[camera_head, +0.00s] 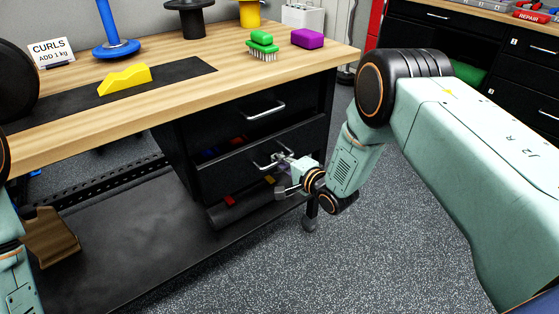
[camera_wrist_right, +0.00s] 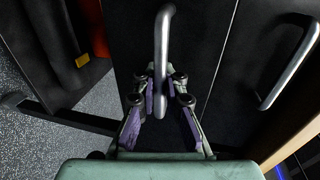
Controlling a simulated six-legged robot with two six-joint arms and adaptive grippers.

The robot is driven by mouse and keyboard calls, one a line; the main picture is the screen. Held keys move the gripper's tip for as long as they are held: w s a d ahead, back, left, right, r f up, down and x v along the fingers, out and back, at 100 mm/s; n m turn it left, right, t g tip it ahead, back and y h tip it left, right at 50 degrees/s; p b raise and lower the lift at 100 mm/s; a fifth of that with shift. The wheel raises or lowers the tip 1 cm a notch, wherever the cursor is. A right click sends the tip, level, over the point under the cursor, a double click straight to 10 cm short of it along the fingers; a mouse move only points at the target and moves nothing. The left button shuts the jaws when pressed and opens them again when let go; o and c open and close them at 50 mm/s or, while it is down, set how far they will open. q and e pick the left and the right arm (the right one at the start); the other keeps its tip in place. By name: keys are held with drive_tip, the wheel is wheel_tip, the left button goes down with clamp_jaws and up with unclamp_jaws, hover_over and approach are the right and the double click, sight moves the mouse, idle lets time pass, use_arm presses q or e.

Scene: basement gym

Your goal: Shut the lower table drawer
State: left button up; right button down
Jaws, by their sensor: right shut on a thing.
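The table's black lower drawer (camera_head: 230,173) stands partly open, its front out past the upper drawer (camera_head: 232,119). Through the dark gap above its front, small blue and red items show faintly. Its silver bar handle (camera_head: 262,164) is at my right gripper (camera_head: 280,164). In the wrist view, the right gripper (camera_wrist_right: 161,92) has its fingers on both sides of the lower handle (camera_wrist_right: 163,40), shut on it. The upper drawer's handle (camera_wrist_right: 290,62) is to the right there, free.
The wooden tabletop (camera_head: 170,100) carries a green brush (camera_head: 262,45), a purple block (camera_head: 307,38) and a yellow piece (camera_head: 125,79). Below the drawers is a black low shelf (camera_head: 140,250). Speckled floor (camera_head: 380,250) is clear on the right.

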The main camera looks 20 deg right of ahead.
sight(273, 153)
drive_tip(key=shift+r+b+x, duration=0.25)
drive_tip(key=shift+b+x, duration=0.45)
drive_tip(key=shift+x, duration=0.4)
drive_tip(key=shift+r+b+x, duration=0.2)
drive_tip(key=shift+b+x, duration=0.45)
drive_tip(key=shift+x, duration=0.45)
drive_tip(key=shift+w+d+r, duration=0.1)
drive_tip(key=c, duration=1.7)
unclamp_jaws()
drive_tip(key=v, duration=1.2)
